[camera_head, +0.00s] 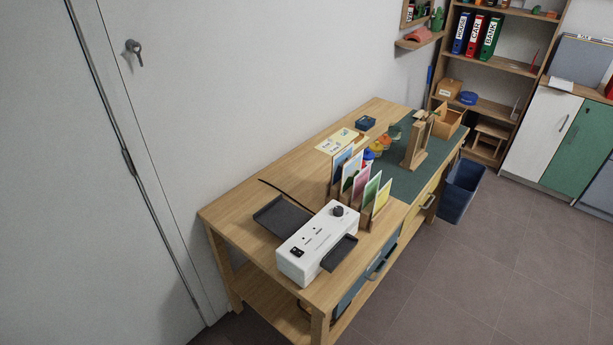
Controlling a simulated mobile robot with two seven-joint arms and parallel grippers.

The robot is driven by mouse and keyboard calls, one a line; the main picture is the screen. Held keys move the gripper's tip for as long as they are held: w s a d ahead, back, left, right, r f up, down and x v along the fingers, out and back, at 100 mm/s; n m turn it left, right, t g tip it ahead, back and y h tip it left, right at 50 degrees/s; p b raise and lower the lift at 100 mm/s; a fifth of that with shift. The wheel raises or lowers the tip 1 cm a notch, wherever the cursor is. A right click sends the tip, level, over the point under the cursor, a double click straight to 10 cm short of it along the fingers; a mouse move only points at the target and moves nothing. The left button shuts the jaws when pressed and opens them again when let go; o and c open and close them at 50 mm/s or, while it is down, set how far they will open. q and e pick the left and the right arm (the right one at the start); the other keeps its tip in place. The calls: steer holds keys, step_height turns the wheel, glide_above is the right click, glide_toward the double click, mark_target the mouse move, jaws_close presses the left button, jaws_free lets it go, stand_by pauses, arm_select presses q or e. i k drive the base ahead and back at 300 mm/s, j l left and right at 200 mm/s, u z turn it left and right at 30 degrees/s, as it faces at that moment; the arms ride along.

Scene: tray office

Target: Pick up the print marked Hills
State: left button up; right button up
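Several colourful prints stand upright in a wooden rack on the desk, behind the white printer-like box. A blue print (340,158), a pink print (361,181), a green print (371,190) and a yellow print (382,196) show. Any names on them are too small to read, so I cannot tell which one is marked Hills. Neither of my grippers is in view.
The wooden desk (240,207) stands along the wall. On it are a white box (318,240) with a dark knob, dark trays, a green mat (402,184) and a wooden stand (416,146). A blue bin (461,188) is beside it. Floor at right is clear.

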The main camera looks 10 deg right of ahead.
mark_target(351, 169)
steer(key=l+u, duration=0.1)
steer(key=u, duration=0.35)
steer(key=l+u, duration=0.1)
steer(key=u, duration=0.35)
steer(key=l+u, duration=0.15)
steer(key=u, duration=0.3)
steer(key=l, duration=1.1)
